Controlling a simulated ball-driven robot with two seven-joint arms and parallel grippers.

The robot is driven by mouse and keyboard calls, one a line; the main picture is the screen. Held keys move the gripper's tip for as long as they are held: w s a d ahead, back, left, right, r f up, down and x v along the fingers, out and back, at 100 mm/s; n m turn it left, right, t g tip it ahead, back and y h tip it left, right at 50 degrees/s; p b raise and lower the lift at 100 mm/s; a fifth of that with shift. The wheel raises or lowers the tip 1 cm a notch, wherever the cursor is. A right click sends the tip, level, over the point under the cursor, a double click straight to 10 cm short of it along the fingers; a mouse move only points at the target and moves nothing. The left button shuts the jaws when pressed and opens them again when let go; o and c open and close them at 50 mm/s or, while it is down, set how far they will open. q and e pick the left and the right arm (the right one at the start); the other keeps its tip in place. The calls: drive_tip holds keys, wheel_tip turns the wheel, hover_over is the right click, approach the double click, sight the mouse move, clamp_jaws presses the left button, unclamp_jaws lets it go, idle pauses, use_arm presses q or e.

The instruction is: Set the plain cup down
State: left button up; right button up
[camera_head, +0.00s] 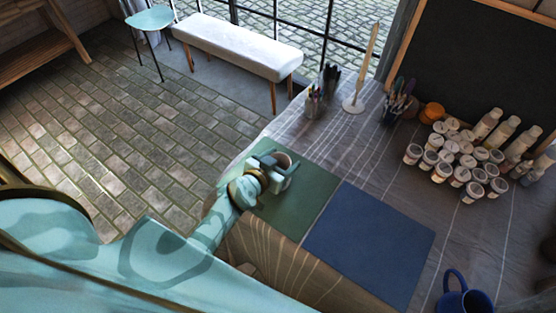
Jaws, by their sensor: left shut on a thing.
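My left gripper (268,173) reaches in from the left over the green mat (310,190). It is shut on a cup (283,160), whose dark round opening shows between and beyond the fingers. The gripper hides much of the cup, and I cannot tell whether its base touches the mat. A blue mug (465,300) with a handle stands at the lower right, cut off by the picture's bottom edge. A blue mat (370,245) lies to the right of the green one and is bare. My right gripper is not in view.
Several paint pots (455,160) and bottles (486,124) crowd the right side. The table's left edge runs close to the green mat.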

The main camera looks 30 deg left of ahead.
use_arm(q)
drive_tip(key=shift+f, duration=0.1)
drive_tip(key=shift+d+r, duration=0.2)
drive_tip(key=shift+d, duration=0.05)
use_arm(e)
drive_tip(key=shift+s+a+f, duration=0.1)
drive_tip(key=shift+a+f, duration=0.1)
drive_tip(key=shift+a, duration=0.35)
use_arm(q)
drive_tip(key=o, duration=0.7)
drive_tip(key=shift+f, duration=0.25)
drive_tip(key=o, duration=0.4)
drive_tip(key=shift+a, duration=0.1)
drive_tip(key=shift+o, duration=0.2)
drive_tip(key=shift+r, duration=0.1)
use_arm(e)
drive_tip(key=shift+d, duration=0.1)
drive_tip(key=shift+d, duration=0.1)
